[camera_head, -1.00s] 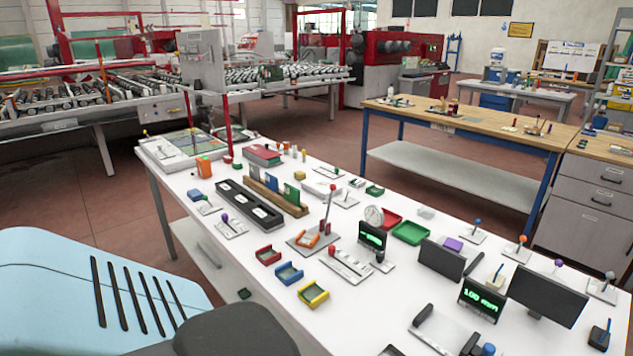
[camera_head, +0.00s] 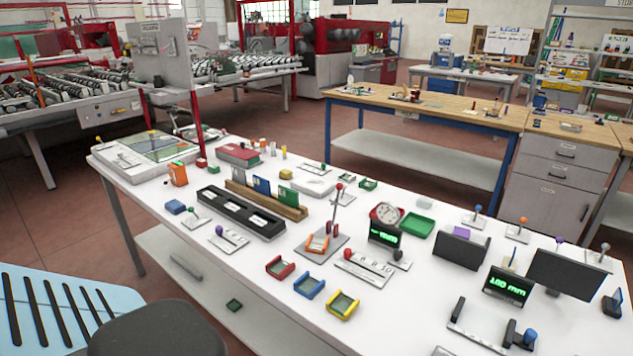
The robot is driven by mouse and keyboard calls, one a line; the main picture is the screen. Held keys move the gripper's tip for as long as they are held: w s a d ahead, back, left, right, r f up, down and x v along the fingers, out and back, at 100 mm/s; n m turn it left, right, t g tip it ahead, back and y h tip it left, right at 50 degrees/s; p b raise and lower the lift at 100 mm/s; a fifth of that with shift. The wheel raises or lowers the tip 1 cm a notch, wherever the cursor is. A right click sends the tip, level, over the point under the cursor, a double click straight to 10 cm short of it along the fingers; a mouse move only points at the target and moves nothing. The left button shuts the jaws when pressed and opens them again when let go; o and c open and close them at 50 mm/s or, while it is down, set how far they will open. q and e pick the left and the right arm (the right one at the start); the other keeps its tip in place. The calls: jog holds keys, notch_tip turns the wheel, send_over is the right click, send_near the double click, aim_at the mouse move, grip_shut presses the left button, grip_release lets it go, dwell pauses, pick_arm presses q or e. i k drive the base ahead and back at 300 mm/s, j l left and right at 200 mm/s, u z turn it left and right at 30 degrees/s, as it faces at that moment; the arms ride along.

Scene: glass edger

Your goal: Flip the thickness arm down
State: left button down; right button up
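Neither of my grippers is in view. I cannot tell for sure which lever is the thickness arm. A tall lever (camera_head: 336,207) with a red knob stands upright on a grey plate beside an orange U-shaped piece. Shorter levers stand at the table's right: one with a blue knob (camera_head: 477,210), one with an orange knob (camera_head: 522,223) and one with a purple knob (camera_head: 559,239). A small display with green characters (camera_head: 507,286) stands near the right front. Another blue-knobbed part (camera_head: 529,336) sits on a plate at the bottom right.
The white table (camera_head: 235,308) is crowded with small fixtures. Red (camera_head: 280,267), blue (camera_head: 309,286) and yellow-edged (camera_head: 343,304) trays line its front. A dark monitor (camera_head: 563,275) stands at the right. A wooden-topped bench (camera_head: 440,113) stands behind, with open floor between.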

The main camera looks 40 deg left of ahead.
aim_at(339, 186)
jog(key=k+j, duration=0.1)
jog(key=j, duration=0.3)
jog(key=k+j, duration=0.1)
jog(key=j, duration=0.25)
jog(key=k+j, duration=0.15)
jog(key=j, duration=0.25)
jog(key=k+j, duration=0.1)
jog(key=j, duration=0.25)
